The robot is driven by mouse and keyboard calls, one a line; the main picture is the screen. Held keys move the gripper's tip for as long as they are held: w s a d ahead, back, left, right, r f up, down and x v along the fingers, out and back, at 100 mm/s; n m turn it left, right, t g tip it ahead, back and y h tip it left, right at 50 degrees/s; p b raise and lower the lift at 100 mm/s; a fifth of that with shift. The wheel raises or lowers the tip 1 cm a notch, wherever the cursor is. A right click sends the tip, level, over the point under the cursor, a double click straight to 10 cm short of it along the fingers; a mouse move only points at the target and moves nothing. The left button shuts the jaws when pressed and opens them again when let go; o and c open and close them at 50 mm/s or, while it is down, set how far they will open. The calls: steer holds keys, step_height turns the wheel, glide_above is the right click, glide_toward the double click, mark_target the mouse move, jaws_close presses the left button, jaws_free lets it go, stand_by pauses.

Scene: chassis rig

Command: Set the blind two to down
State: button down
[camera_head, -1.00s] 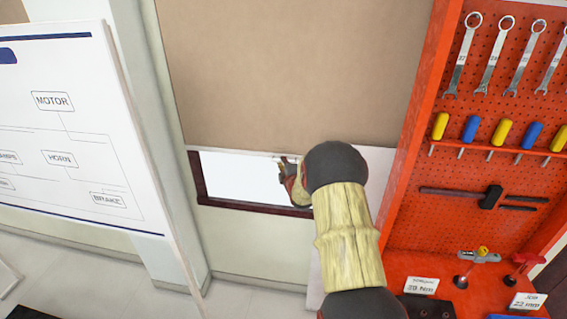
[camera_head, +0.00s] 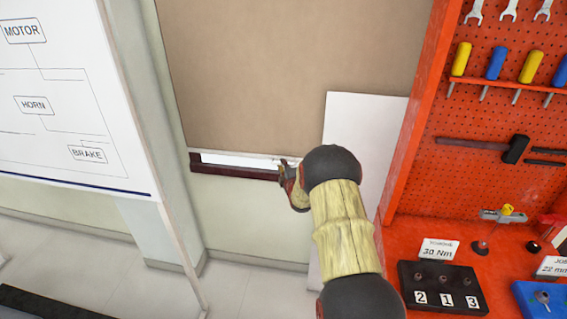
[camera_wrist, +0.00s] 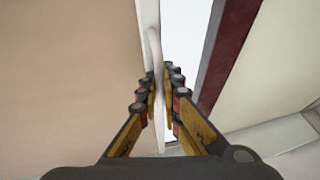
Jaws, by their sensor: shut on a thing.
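The tan blind (camera_head: 290,70) hangs over the window in the head view. Its white bottom bar (camera_head: 225,154) is a little above the dark red sill (camera_head: 232,171), with a narrow bright strip of window between them. My gripper (camera_head: 290,168) is at the right part of the bottom bar. In the wrist view, the blind (camera_wrist: 70,70) fills the left side, and my gripper (camera_wrist: 160,95) is shut on the pale bottom bar (camera_wrist: 150,40). My arm hides the bar's right end in the head view.
A white diagram board (camera_head: 70,100) stands at the left. An orange pegboard rack (camera_head: 480,120) with tools stands at the right, above a bench (camera_head: 395,245) with small blocks and labels. A white panel (camera_head: 360,130) leans between window and rack.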

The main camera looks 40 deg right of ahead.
steer(key=shift+f+b, duration=1.15)
steer(key=shift+f, duration=1.15)
steer(key=shift+s+f, duration=0.1)
steer(key=c, duration=2.2)
jaws_free()
steer(key=shift+c, duration=0.2)
steer(key=v, duration=1.2)
